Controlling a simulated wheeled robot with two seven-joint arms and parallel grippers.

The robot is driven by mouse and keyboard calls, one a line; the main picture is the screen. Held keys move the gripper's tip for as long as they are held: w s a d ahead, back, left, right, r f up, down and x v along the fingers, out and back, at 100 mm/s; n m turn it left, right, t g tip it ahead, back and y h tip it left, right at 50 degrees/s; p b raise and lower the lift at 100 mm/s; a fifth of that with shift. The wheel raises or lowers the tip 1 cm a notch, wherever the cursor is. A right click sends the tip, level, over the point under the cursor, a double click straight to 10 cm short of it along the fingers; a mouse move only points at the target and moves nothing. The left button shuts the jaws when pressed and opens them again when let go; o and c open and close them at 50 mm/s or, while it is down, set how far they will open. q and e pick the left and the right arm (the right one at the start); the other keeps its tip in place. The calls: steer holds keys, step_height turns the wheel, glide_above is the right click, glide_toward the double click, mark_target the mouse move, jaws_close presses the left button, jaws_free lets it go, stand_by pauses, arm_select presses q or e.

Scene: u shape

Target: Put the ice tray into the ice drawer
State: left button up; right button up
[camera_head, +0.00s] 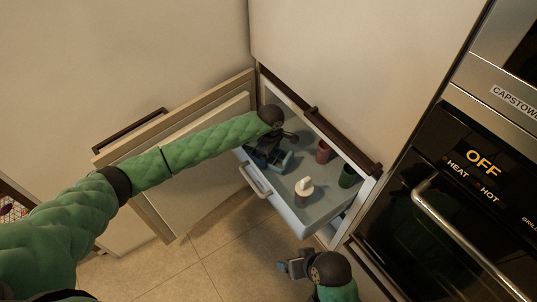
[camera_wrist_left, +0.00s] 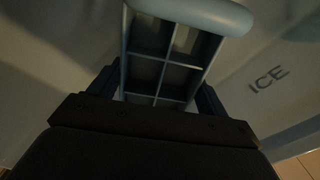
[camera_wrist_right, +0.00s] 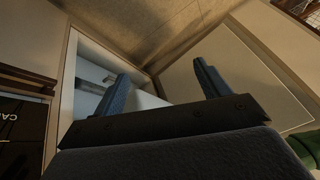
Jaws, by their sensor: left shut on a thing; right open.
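The pale blue ice tray (camera_wrist_left: 165,68) shows in the left wrist view with several square compartments and a rounded end. My left gripper (camera_wrist_left: 155,92) is shut on it, one finger on each side. In the head view the left gripper (camera_head: 268,158) is at the back left of the open, pale grey ice drawer (camera_head: 313,213), with a bit of the tray (camera_head: 285,163) showing beside it. "ICE" is lettered on a surface beside the tray in the left wrist view. Whether the tray touches the drawer floor is unclear. My right gripper (camera_head: 290,267) is open and empty in front of the drawer.
In the drawer stand a red cup (camera_head: 323,152), a green cup (camera_head: 347,176) and a white-topped bottle (camera_head: 304,190). An open cabinet door (camera_head: 200,165) stands to the left. An oven (camera_head: 450,200) is on the right. The tiled floor (camera_head: 225,250) in front is clear.

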arm_select(q)
steer(key=shift+f, duration=0.7)
steer(key=shift+w+f, duration=0.1)
steer(key=shift+w, duration=0.1)
steer(key=shift+s+r, duration=0.2)
steer(key=shift+f, duration=0.1)
steer(key=o, duration=1.1)
steer(key=shift+w, duration=0.1)
steer(key=shift+c, duration=0.2)
steer(key=shift+o, duration=0.5)
arm_select(e)
steer(key=shift+x, duration=0.85)
steer(key=shift+w+r, duration=0.1)
steer(key=shift+w, duration=0.15)
